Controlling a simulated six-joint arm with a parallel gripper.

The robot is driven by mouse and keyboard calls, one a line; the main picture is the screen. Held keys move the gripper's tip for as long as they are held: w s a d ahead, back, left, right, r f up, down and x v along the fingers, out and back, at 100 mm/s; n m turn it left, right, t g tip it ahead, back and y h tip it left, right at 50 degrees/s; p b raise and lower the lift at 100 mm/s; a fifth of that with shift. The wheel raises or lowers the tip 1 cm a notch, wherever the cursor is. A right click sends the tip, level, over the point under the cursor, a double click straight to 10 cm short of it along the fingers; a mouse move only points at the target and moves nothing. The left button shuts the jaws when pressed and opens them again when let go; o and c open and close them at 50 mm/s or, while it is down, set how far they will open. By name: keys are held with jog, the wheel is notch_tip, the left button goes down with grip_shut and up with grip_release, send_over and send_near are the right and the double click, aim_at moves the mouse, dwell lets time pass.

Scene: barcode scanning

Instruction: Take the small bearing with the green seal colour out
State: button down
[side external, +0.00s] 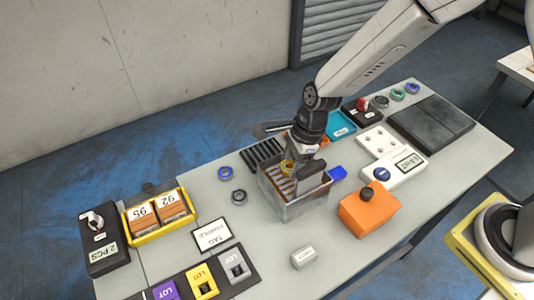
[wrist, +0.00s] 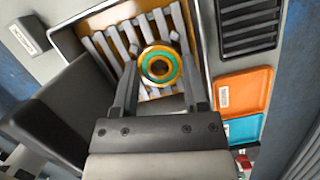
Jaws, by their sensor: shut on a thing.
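A small bearing with a green ring and a yellow-orange rim (wrist: 160,49) is between the fingertips of my gripper (wrist: 160,78) in the wrist view. The gripper is shut on it. Behind it are the pale slats of an open metal box (wrist: 98,18). In the side external view the bearing (side external: 287,167) shows at the top of the metal box (side external: 292,207), below my gripper (side external: 291,168). I cannot tell whether it still touches the slats.
A blue ring (side external: 225,173) and a grey ring (side external: 239,197) lie left of the box. An orange block with a black knob (side external: 369,208) stands to its right. A black slotted rack (side external: 262,153) and a teal tray (side external: 341,126) are behind. Another green ring (side external: 398,94) lies far right.

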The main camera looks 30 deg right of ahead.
aim_at(291, 165)
jog(key=shift+r, duration=0.1)
notch_tip(291, 165, up, 10)
dwell(0.6)
jog(key=shift+w, duration=0.15)
dwell(0.5)
